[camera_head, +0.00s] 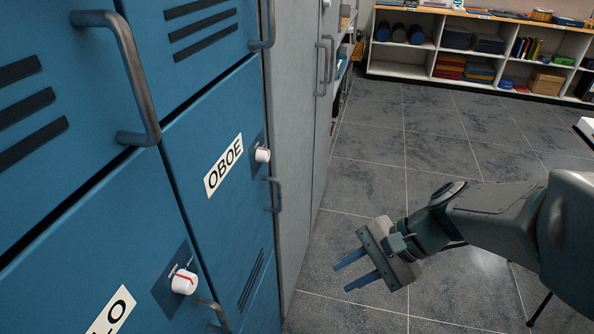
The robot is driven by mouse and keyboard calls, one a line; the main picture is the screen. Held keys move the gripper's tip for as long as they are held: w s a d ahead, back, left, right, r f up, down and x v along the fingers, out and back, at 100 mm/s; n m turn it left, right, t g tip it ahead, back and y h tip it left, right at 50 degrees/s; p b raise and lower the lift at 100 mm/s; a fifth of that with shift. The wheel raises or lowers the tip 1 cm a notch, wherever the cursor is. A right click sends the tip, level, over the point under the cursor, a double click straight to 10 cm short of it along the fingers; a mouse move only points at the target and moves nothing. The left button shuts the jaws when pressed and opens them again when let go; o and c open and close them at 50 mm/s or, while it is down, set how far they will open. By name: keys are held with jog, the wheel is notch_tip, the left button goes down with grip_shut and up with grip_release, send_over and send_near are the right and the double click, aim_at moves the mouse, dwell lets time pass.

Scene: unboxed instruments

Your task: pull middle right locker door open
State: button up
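A bank of blue lockers fills the left side of the head view.
A lower left door (110,245) has its own knob (184,282); a large handle (130,75) is on the door above. Grey cabinets (298,120) adjoin the lockers. The tiled floor (400,150) is open toward the back shelves (420,74).

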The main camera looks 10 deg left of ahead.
jog(key=w+a+f+m+t+y+b, duration=0.1)
jog(key=w+a+f+m+y+b, duration=0.15)
jog(key=w+a+m+y, duration=0.35)
jog(key=m+t+y+b, duration=0.3)
jog(key=m+t, duration=0.2)
jog(key=m, duration=0.2)
send_near(280, 208)
jog(key=d+r, duration=0.3)
jog(key=x, duration=1.3)
jog(key=shift+s+a, duration=0.1)
jog(key=shift+a, duration=0.05)
grip_shut()
